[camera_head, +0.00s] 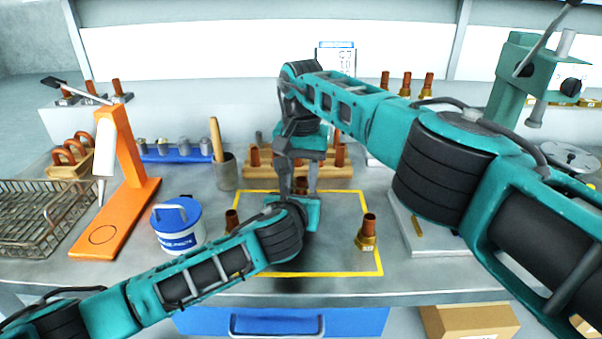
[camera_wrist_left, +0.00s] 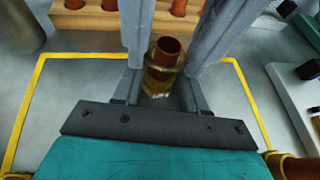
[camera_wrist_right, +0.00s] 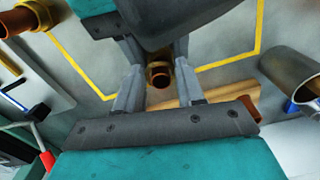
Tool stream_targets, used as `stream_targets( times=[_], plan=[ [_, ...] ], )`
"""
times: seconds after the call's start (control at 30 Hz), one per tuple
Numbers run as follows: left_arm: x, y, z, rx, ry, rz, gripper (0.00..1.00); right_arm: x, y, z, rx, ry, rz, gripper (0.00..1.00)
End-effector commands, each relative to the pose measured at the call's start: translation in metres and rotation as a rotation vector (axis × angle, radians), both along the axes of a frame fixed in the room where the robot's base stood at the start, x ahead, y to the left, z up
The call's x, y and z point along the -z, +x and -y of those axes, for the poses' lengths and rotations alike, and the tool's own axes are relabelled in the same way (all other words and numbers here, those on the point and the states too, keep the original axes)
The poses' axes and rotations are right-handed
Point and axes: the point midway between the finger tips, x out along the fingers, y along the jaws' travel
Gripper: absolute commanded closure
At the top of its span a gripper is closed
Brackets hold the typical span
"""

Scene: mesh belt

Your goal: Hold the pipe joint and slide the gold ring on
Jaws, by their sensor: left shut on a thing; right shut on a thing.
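The pipe joint is a copper pipe (camera_wrist_left: 167,46) on a brass body (camera_wrist_left: 155,87), upright between the fingers of my left gripper (camera_wrist_left: 158,86). My left gripper is shut on it low down, above the yellow-outlined area. A gold ring (camera_wrist_left: 164,68) appears around the copper pipe in the left wrist view. My right gripper (camera_wrist_right: 159,78) reaches down from above and is shut at the ring, its fingers on either side of the pipe. In the head view both grippers meet and mostly hide the joint and ring. How far down the ring sits cannot be told.
Another pipe joint (camera_head: 367,233) stands right in the yellow outline (camera_head: 378,262); one (camera_head: 232,222) is partly hidden at left. A white-blue tub (camera_head: 178,228), orange stand (camera_head: 118,205) and wire basket (camera_head: 35,218) stand left. A wooden rack (camera_head: 262,172) is behind.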

Motion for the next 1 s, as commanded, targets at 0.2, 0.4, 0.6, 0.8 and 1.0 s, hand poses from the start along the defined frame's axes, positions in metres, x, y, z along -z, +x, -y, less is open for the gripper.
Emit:
stream_targets(
  times=[0.2,0.4,0.6,0.8,1.0],
  plan=[
    [0.0001,0.0001,-0.0002,0.0,0.0,0.0,0.95,0.0015,-0.0001,0.0001,0.0,-0.001,-0.001,0.48],
    [-0.0001,0.0002,-0.0004,-0.001,-0.001,0.0,0.94,0.002,-0.0003,0.0004,0.001,-0.002,-0.001,0.32],
    [-0.0002,0.0014,-0.0027,-0.007,0.002,0.0,0.95,0.0026,0.0003,0.003,0.004,-0.006,-0.002,0.32],
    [-0.0003,0.0025,-0.0048,-0.011,0.003,0.002,0.94,0.0031,0.0008,0.0049,0.007,-0.009,-0.003,0.32],
    [-0.0005,0.0033,-0.0065,-0.016,0.004,0.002,0.94,0.0036,0.001,0.0064,0.009,-0.011,-0.004,0.32]
  ],
)
